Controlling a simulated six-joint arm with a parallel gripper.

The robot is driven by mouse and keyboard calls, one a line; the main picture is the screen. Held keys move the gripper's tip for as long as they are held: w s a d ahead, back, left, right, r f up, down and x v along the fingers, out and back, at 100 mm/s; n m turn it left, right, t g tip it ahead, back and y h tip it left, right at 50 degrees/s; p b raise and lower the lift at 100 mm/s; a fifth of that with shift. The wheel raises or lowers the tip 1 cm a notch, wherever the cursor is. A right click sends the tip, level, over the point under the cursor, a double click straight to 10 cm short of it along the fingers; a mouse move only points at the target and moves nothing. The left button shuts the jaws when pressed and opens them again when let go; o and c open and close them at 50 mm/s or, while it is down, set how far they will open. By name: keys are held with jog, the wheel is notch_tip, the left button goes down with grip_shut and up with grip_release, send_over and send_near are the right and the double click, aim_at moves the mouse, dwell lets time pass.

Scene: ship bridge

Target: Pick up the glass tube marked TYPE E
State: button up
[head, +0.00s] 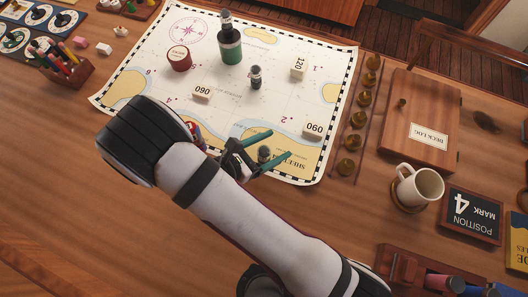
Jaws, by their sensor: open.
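No TYPE E marking is legible in the head view, so I cannot tell which item is that tube. My gripper (279,144), with teal fingers, is open over the lower part of the chart (150,75). A small dark piece with a grey top (264,154) shows between the fingers; whether they touch it is unclear. A similar small dark upright piece (256,78) stands mid-chart. A taller dark green bottle-like object (230,48) with a black cap stands near the chart's top.
On the chart are a red round tin (179,58) and numbered blocks (298,67). A red and blue object is partly hidden by my arm. To the right are a row of brass pieces (358,119), a DECK LOG box (420,115), a mug (417,186) and a POSITION sign (471,214).

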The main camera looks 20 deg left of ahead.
jog(key=shift+w, duration=0.1)
grip_shut()
dwell(0.3)
